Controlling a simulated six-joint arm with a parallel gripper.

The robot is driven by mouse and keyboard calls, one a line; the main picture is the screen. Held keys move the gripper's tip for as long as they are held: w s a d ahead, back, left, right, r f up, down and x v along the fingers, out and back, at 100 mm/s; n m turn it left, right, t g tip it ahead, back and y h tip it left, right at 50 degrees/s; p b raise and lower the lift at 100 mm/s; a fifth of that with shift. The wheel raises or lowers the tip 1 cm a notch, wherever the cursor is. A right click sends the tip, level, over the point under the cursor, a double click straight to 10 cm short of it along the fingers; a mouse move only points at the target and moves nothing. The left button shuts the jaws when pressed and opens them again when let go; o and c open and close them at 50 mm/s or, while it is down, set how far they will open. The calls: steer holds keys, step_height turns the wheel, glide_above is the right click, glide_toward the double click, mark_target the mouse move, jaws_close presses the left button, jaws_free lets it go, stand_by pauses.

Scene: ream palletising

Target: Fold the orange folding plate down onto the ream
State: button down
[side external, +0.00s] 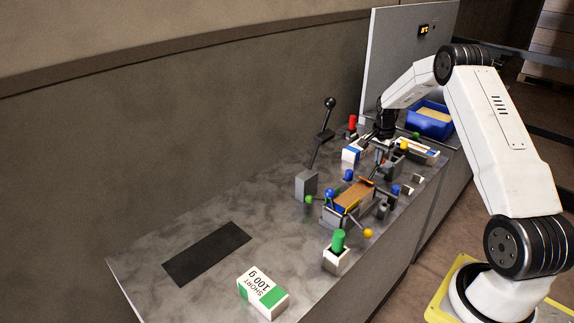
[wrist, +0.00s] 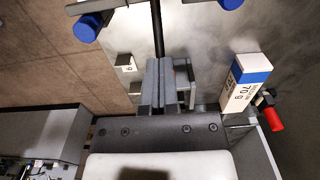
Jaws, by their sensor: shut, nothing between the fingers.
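The orange folding plate (side external: 355,194) is in the side view, mid-bench, in a small fixture with blue knobs. It looks low and close to flat. A ream with a blue and white end (side external: 336,212) shows beneath its near end; whether the plate touches it I cannot tell. My gripper (side external: 381,153) is just beyond the plate's far end, pointing down. In the wrist view its fingers (wrist: 160,85) are shut and empty. A dark rod runs ahead of them. The plate is not visible in the wrist view.
A blue-banded pack (wrist: 244,82) and a red knob (wrist: 272,119) are right of the fingers. A green "SHORT 100 g" pack (side external: 263,292), green-knobbed block (side external: 337,252) and black-knobbed lever (side external: 318,150) stand around the fixture. A blue bin (side external: 430,120) is behind. The black mat (side external: 207,254) is clear.

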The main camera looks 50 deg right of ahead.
mark_target(374, 171)
steer(key=shift+a, duration=0.1)
steer(key=shift+a+r, duration=0.2)
steer(key=shift+a, duration=0.6)
jaws_free()
stand_by(0.4)
step_height(374, 171, up, 7)
stand_by(0.9)
